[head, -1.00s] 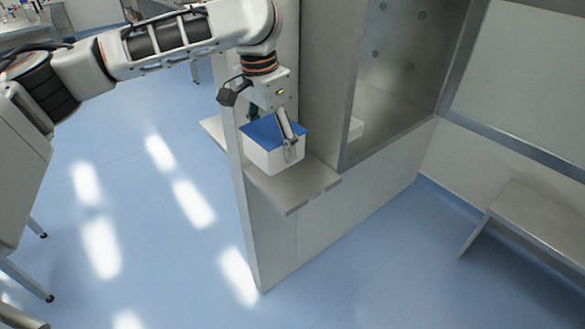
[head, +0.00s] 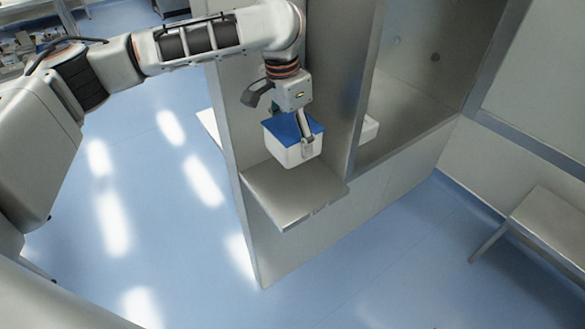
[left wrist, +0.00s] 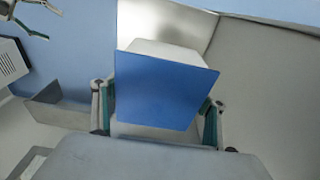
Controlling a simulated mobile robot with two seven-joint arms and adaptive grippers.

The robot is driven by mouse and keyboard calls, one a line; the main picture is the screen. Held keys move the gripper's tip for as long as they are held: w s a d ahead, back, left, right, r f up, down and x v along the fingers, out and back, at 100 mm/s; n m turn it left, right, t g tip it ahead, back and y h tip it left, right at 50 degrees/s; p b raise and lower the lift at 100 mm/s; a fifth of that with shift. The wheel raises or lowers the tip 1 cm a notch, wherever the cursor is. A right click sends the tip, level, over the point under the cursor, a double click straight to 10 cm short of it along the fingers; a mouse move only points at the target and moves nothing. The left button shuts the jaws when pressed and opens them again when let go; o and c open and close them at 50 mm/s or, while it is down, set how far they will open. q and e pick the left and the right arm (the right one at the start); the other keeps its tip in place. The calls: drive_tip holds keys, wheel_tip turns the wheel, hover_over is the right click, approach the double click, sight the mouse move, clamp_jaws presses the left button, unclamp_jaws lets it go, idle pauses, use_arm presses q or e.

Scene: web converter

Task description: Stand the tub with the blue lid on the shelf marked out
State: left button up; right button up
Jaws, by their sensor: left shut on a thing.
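The white tub with the blue lid (head: 293,151) is in my left gripper (head: 299,137), upright or nearly so. The gripper points down, with its fingers on opposite sides of the tub. The left wrist view shows the blue lid (left wrist: 165,92) between the two fingers (left wrist: 158,118). In the head view the tub is over the back part of a grey metal shelf (head: 292,200) that juts from the wall of the cabinet. I cannot tell whether its base touches the shelf.
A second ledge (head: 208,122) sticks out on the far side of the panel. The front of the shelf is bare. A metal bench (head: 560,215) is at the far right.

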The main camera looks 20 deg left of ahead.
use_arm(q)
wheel_tip(320, 180, down, 6)
drive_tip(key=shift+r, duration=0.25)
drive_tip(key=shift+f+b, duration=0.35)
drive_tip(key=shift+f, duration=0.45)
wheel_tip(320, 180, down, 3)
drive_tip(key=shift+f, duration=0.35)
use_arm(e)
drive_tip(key=shift+w+a+r+t, duration=0.3)
drive_tip(key=shift+w+a+r, duration=0.25)
drive_tip(key=shift+w, duration=0.2)
use_arm(q)
drive_tip(key=o, duration=1.2)
use_arm(e)
drive_tip(key=shift+s+d+f, duration=0.1)
drive_tip(key=shift+d, duration=0.05)
drive_tip(key=shift+f, duration=0.15)
